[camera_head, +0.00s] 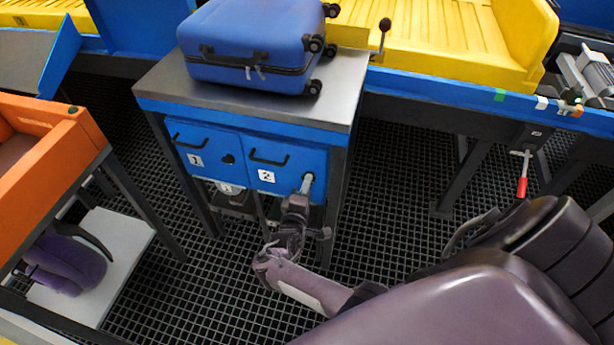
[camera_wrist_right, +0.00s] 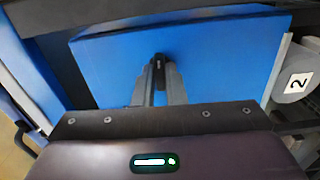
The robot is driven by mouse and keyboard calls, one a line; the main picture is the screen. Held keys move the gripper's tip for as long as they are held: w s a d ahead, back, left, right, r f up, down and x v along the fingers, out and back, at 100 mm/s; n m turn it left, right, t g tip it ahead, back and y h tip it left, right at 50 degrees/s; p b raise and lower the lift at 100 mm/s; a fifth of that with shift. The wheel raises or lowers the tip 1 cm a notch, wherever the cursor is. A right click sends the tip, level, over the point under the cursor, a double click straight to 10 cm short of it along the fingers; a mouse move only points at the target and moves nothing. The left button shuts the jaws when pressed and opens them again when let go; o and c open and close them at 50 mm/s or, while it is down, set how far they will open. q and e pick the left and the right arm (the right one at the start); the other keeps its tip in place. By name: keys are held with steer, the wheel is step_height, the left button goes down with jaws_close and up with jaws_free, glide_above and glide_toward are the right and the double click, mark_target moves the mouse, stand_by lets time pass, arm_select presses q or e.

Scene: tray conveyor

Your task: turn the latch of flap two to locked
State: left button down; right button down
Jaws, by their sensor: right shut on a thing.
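Flap two (camera_head: 285,155) is a blue panel on the front of the metal stand, with a black handle (camera_head: 268,159) and a white label "2" (camera_head: 266,176). It looks closed. My right gripper (camera_head: 307,180) is at the flap's right side, over the place of its latch. In the right wrist view the blue panel (camera_wrist_right: 110,65) fills the middle. The right gripper (camera_wrist_right: 160,70) is shut on the small dark latch (camera_wrist_right: 159,62). The fingers cover most of the latch, and I cannot tell which way it is turned. My left gripper is not in view.
Flap one (camera_head: 200,148), with its dark round latch (camera_head: 229,159), is left of flap two. A blue suitcase (camera_head: 250,45) lies on the stand's top. An orange tray (camera_head: 50,160) stands at left. A red-handled lever (camera_head: 522,180) hangs at right. Dark grating covers the floor.

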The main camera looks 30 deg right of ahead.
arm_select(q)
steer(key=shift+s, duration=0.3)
arm_select(e)
steer(key=shift+n, duration=0.3)
steer(key=c, duration=1.5)
jaws_free()
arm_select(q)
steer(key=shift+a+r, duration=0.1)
